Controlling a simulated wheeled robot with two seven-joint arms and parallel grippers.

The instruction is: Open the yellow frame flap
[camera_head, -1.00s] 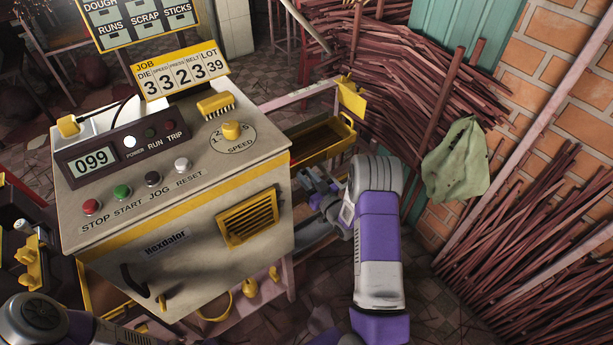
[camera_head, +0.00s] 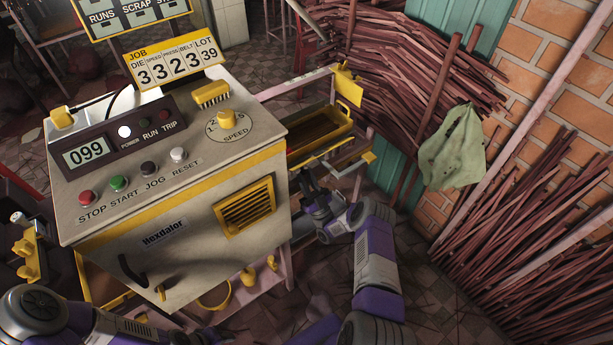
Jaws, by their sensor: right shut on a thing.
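The yellow frame flap (camera_head: 320,152) shows at the right side of the beige Hexdalor machine (camera_head: 185,190), beside a dark, yellow-edged tray (camera_head: 325,130). The machine's corner and my right gripper hide part of the flap. My right gripper (camera_head: 309,186) is beside the machine's right side, below the tray. Its jaws are shut at the flap's near edge; the exact contact is small and dark. My left arm shows at the bottom left, but its gripper is out of view.
Bundles of reddish sticks (camera_head: 530,235) and a green cloth (camera_head: 452,148) are at the right. Floor (camera_head: 440,285) shows clear at the lower right.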

